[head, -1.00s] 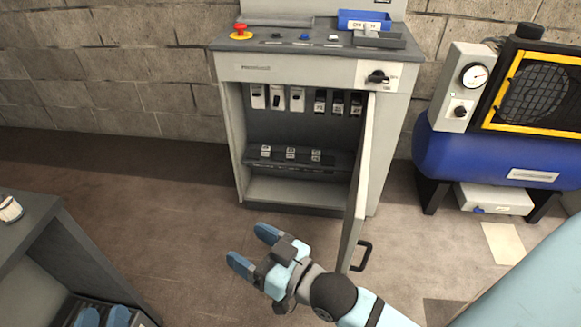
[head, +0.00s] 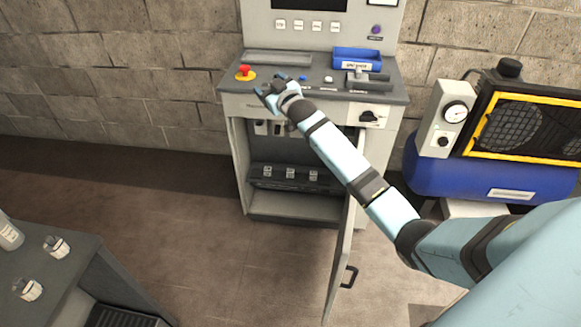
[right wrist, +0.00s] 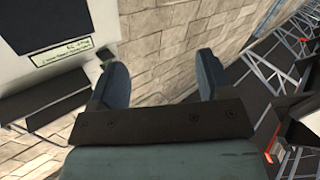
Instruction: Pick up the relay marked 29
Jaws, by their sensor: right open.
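My right gripper (head: 268,91) is raised in front of the grey control cabinet, near the left part of its console top. It is open, with nothing between its fingers; the right wrist view shows the two fingers (right wrist: 160,85) apart against the block wall. Inside the open cabinet (head: 240,170), several small relays (head: 290,174) stand in a row on the lower rack. More units (head: 261,127) hang in the upper row, partly hidden by my right arm. The markings are too small to read, so I cannot tell which relay is 29. My left gripper is not in view.
The cabinet door (head: 343,250) stands open toward me. The console carries a red emergency button (head: 245,72) and a blue bin (head: 357,60). A blue compressor (head: 480,178) stands right. A dark bench (head: 75,270) with small parts is lower left. Floor between is clear.

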